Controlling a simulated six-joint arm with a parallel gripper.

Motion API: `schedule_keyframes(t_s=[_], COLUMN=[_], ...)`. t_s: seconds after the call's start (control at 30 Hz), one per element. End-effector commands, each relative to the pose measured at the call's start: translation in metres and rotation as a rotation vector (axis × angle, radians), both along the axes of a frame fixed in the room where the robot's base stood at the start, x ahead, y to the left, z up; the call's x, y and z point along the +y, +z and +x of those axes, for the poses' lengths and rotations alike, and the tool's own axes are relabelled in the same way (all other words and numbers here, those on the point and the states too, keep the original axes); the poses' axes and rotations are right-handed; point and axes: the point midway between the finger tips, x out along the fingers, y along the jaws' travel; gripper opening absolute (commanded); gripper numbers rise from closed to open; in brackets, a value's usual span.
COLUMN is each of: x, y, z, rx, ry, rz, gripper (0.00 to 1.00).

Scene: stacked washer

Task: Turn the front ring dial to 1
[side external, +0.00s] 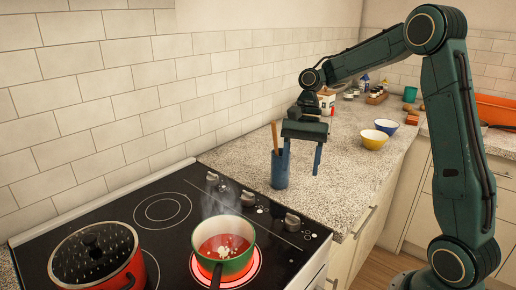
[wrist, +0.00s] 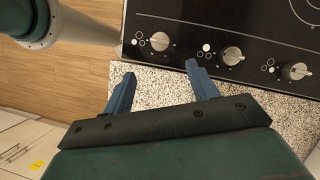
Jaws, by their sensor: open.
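Three grey dials sit in a row along the black hob's edge beside the counter. The one nearest the hob's front (side external: 292,221) is the leftmost in the wrist view (wrist: 159,41). The middle dial (side external: 248,197) shows there too (wrist: 233,55), as does the rear one (side external: 212,177) at right (wrist: 298,71). Their marks are too small to read, so I cannot tell for sure which dial serves the front ring. My gripper (side external: 301,160) is open and empty above the counter. In the wrist view its fingertips (wrist: 161,70) lie just short of the front-most dial, not touching it.
A green-rimmed pot (side external: 225,262) of red soup steams on a glowing ring near the dials. A red lidded pot (side external: 100,262) stands at left. A blue utensil holder (side external: 280,178) stands by the gripper. Yellow (side external: 373,140) and blue bowls (side external: 387,126) are farther back.

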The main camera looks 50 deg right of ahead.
Motion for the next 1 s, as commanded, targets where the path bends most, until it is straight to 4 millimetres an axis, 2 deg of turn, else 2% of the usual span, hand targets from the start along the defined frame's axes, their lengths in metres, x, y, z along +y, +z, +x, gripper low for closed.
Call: schedule_keyframes(t_s=[0.37, 1.0], x=[0.009, 0.042], y=[-0.021, -0.107], z=[-0.004, -0.018], rx=[0.002, 0.003], ry=[0.002, 0.002], rz=[0.001, 0.0], gripper=[0.58, 0.58])
